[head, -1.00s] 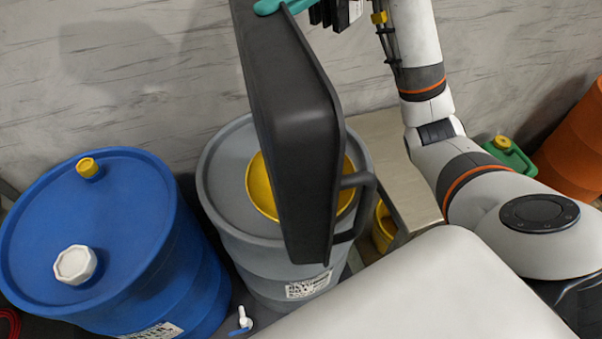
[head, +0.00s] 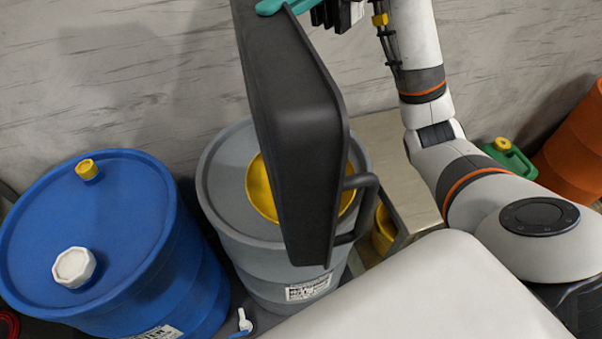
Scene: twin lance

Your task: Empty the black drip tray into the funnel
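The black drip tray (head: 300,130) hangs steeply tilted, nearly on edge, with its dark outer side toward me and a loop handle (head: 366,190) at its right. The yellow funnel (head: 259,190) sits on top of the grey drum (head: 222,185), mostly hidden behind the tray. My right gripper (head: 292,8) is at the top edge of the view, its teal fingertip against the tray's upper rim; it appears shut on that rim, though partly cut off. The tray's inside and any liquid are hidden. My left gripper is not in view.
A blue drum (head: 110,225) with white and yellow caps stands left of the grey drum. A bench (head: 385,150), a yellow bucket (head: 384,230), a green can (head: 510,157) and an orange drum (head: 575,140) are to the right. A grey wall (head: 120,80) is behind.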

